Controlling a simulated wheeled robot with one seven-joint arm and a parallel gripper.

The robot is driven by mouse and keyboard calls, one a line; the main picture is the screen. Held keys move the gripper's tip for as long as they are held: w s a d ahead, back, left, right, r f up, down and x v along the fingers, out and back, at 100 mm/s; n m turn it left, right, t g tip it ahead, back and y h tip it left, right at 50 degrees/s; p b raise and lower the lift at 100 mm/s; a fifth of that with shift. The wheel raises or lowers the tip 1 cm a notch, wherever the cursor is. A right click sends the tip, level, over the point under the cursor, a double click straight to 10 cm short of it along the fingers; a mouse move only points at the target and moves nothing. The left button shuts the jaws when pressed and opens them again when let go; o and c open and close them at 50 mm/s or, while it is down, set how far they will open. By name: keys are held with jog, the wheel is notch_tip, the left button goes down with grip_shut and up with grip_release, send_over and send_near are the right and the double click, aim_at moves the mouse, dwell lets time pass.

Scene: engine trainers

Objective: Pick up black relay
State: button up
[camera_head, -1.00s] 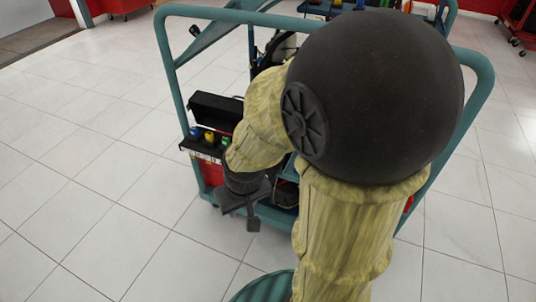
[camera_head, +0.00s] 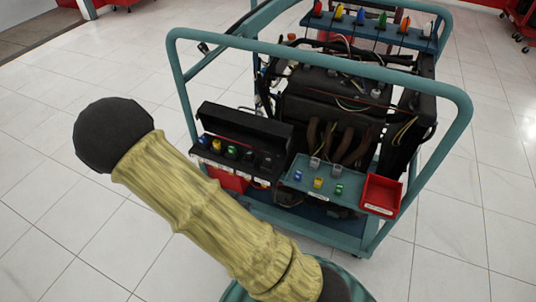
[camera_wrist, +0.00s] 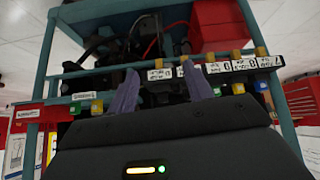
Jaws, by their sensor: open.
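In the head view a black open-lidded box (camera_head: 245,125) on the cart's near left side holds a row of coloured relays. Black relays stand at the right end of that row, one black relay (camera_head: 250,155) beside the green one and another (camera_head: 267,161) further right. In the wrist view my gripper (camera_wrist: 160,78) shows two purple fingers spread apart with nothing between them. They point toward a cart's labelled front edge. I cannot pick out a black relay there. My gripper is out of sight in the head view, where only my arm shows.
The teal cart's frame rail (camera_head: 320,50) rises around the engine. A teal tray (camera_head: 318,181) with small coloured parts and a red bin (camera_head: 381,195) sit right of the black box. Coloured parts stand on a back shelf (camera_head: 375,28). Tiled floor (camera_head: 50,190) at left is clear.

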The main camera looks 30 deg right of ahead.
jog(key=d+r+m+t+h+p, duration=0.1)
jog(key=d+r+t+h+p, duration=0.2)
jog(key=r+h, duration=0.2)
jog(key=shift+w+d+r+t, duration=0.3)
jog(key=shift+w+r, duration=0.15)
jog(key=shift+r, duration=0.15)
jog(key=shift+f, duration=0.1)
jog(key=b, duration=0.1)
send_near(267, 162)
jog(key=x, duration=0.4)
jog(key=shift+w+d, duration=0.15)
jog(key=shift+d, duration=0.25)
jog(key=b+x, duration=0.1)
jog(key=x, duration=0.4)
jog(key=shift+w+a+f, duration=0.1)
jog(key=shift+w+f, duration=0.05)
jog(key=shift+f, duration=0.05)
jog(key=shift+c, duration=0.2)
